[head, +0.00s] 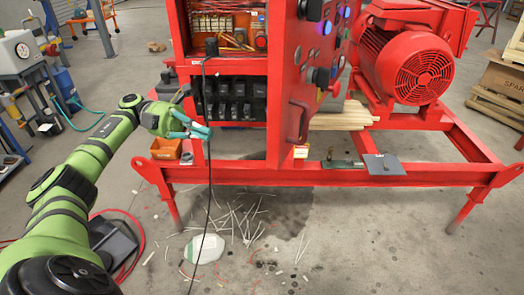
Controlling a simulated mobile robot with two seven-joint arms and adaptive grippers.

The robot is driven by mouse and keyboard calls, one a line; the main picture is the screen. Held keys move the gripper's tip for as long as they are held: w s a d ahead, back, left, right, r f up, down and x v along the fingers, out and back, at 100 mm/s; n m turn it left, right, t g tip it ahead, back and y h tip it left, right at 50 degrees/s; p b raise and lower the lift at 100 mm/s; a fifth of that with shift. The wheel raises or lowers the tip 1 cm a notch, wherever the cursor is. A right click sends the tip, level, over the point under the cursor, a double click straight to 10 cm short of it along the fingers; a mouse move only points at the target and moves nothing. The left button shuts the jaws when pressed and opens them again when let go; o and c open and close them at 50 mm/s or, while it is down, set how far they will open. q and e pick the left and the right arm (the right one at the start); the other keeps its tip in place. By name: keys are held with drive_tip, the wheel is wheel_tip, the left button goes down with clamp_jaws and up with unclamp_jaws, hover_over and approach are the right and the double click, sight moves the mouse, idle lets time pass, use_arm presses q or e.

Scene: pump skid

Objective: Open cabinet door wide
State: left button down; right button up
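The red cabinet (176,30) stands on a red skid frame, and its interior shows at the left. The cabinet door (290,75) stands open, swung out toward me. Its outer face faces right and carries buttons, knobs and a dark red handle (298,121) low down near its near edge. My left gripper (207,133), with teal fingers, is in front of the cabinet's lower left part, left of the door. My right gripper is not in view.
A black cable (208,185) hangs in front of the cabinet to the floor. A red motor (408,66) sits on the skid at the right. An orange bin (166,148) is below my gripper. Sticks and a pale round patch (204,248) lie on the floor.

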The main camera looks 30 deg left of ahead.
use_arm(q)
drive_tip(key=w+d+p, duration=0.1)
drive_tip(key=d+p, duration=0.6)
drive_tip(key=d, duration=0.6)
drive_tip(key=shift+w+d+p, duration=0.25)
drive_tip(key=shift+d+p, duration=0.15)
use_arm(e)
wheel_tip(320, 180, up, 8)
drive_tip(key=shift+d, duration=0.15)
